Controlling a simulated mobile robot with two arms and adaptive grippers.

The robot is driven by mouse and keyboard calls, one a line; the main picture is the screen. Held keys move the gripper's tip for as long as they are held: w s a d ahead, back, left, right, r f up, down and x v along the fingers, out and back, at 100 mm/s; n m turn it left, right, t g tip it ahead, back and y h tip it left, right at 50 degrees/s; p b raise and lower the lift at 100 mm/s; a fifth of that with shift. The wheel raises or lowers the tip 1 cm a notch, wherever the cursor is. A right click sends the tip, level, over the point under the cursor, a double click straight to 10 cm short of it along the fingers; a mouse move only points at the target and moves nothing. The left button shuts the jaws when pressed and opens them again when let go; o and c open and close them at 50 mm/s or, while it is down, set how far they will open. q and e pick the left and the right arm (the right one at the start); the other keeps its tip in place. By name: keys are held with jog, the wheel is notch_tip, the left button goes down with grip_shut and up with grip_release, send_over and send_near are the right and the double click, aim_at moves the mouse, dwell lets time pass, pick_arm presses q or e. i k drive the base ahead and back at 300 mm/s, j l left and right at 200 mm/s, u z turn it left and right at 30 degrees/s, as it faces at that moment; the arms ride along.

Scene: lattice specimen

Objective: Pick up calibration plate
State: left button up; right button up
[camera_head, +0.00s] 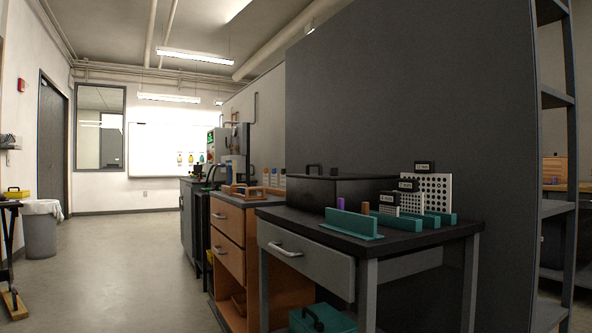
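Three white calibration plates with black dots and black label tabs stand upright on the dark-topped table (300,214). The largest plate (434,190) is at the right, a middle-sized plate (411,203) stands beside it, and the smallest plate (388,204) is at the left. The two larger plates appear to rest in teal holders (440,218). Another teal holder (352,223) in front holds no plate. The plates partly overlap, and their small label text is hard to read. Neither of my grippers is in view.
A large black box (322,190) with a handle sits behind the holders. A grey drawer (310,262) is under the tabletop. A teal case (322,319) is below. A grey partition (410,90) rises behind. A shelf rack (556,150) is at right. The floor (130,270) at left is clear.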

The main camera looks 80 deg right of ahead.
aim_at(437, 187)
jog(key=z, duration=3.45)
